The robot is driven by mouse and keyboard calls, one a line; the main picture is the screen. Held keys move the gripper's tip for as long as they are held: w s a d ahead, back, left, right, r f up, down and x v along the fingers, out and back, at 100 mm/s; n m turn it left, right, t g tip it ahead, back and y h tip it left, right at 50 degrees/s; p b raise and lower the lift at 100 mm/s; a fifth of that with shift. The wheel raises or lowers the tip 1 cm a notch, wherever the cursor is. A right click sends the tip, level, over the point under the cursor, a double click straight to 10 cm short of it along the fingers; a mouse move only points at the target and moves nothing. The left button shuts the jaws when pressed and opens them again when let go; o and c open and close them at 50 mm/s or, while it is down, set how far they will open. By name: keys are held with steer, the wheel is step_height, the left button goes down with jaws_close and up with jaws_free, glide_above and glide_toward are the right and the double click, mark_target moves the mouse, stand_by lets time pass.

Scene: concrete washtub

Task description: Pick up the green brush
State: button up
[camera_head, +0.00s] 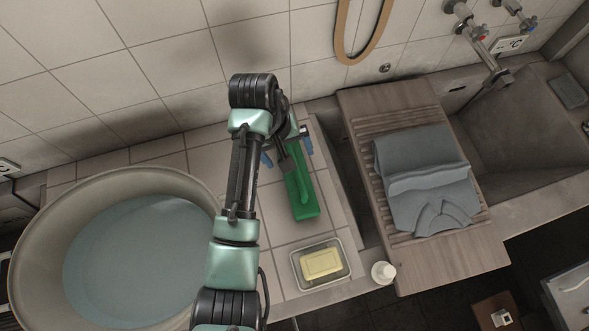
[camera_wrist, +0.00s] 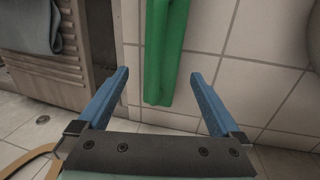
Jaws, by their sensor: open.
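The green brush (camera_head: 301,193) lies on the tiled ledge, its far end partly hidden behind my arm in the head view. It also shows in the wrist view (camera_wrist: 164,62), running in from the top edge, its near end lying between the lines of my two blue fingers. My gripper (camera_head: 287,148) is over the far end of the brush in the head view. In the wrist view my gripper (camera_wrist: 160,85) is open and empty, with a finger on each side of the brush and visible gaps. I cannot tell its height above the brush.
A yellow soap bar (camera_head: 322,263) lies in a metal dish (camera_head: 303,283) in front of the brush. A large basin of water (camera_head: 30,232) stands left. A wooden washboard (camera_head: 372,101) with a grey cloth (camera_head: 425,165) lies right, beside the concrete sink (camera_head: 520,130). A white bottle (camera_head: 383,272) stands near the front edge.

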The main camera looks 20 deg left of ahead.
steer(key=f, duration=0.6)
steer(key=shift+w+d+f, duration=0.25)
steer(key=shift+w+d, duration=0.1)
steer(key=c, duration=1.4)
